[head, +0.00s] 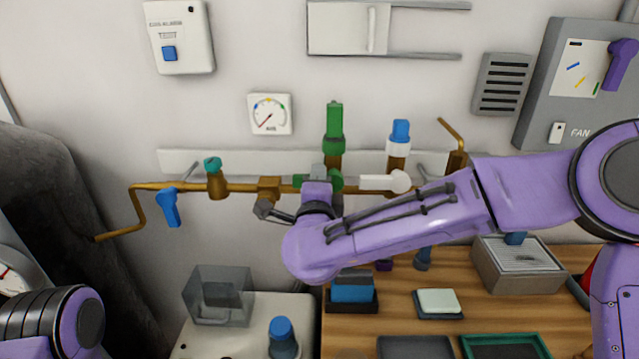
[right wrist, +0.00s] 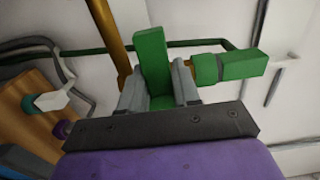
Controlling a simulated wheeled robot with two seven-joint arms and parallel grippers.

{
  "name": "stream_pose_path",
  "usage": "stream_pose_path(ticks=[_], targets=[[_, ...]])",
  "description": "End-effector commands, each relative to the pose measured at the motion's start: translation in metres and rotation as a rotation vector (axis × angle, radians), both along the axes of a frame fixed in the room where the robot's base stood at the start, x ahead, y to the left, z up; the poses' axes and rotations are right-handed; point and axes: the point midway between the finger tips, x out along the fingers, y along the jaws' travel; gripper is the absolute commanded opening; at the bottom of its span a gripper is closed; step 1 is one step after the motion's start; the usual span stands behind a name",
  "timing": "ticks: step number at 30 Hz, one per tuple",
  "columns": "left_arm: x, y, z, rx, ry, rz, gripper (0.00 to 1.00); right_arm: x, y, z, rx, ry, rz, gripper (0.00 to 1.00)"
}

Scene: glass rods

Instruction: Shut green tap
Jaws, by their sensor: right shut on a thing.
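The green tap stands on the brass pipe at the middle of the wall in the head view, with its upright green top (head: 334,125). In the right wrist view its green body (right wrist: 235,68) lies at the right, and its green lever (right wrist: 151,52) stands between the grey fingers. My right gripper (right wrist: 158,82) is shut on that lever. In the head view the right gripper (head: 318,176) is at the pipe just below the green top, and my arm hides much of the lever there. My left arm shows at the bottom left, but its gripper is out of view.
On the same pipe are a blue lever (head: 168,207), a teal knob (head: 213,165), and a white lever (head: 385,182) close right of the gripper. A gauge (head: 270,113) is above. Below are a clear box (head: 219,296) and a wooden bench (head: 395,318) with trays.

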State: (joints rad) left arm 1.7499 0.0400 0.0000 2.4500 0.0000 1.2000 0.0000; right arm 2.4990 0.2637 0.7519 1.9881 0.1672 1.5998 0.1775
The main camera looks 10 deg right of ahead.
Motion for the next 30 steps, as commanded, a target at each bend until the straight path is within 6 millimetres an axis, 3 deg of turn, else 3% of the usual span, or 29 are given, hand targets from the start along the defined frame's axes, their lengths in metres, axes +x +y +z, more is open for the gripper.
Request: stream_pose_path(ticks=[4,5,6,16,24,30], targets=[[0.0,0.0,0.001,0.0,0.0,0.0,0.43,0.002,0.001,0.008,0.008,-0.016,0.002,0.0],[0.0,0.0,0.001,0.0,0.0,0.0,0.43,0.002,0.001,0.008,0.008,-0.016,0.002,0.38],[0.0,0.0,0.001,0.0,0.0,0.0,0.43,0.002,0.001,0.008,0.007,-0.016,0.002,0.51],[0.0,0.0,-0.004,0.0,0.0,0.0,0.43,-0.008,0.001,0.003,0.004,-0.009,-0.001,0.52],[0.0,0.0,-0.022,0.0,0.0,0.0,0.43,-0.068,0.019,0.001,0.002,-0.012,0.005,0.52],[0.0,0.0,-0.027,0.0,0.0,0.0,0.43,-0.096,0.026,0.003,0.005,-0.011,0.004,0.52]])
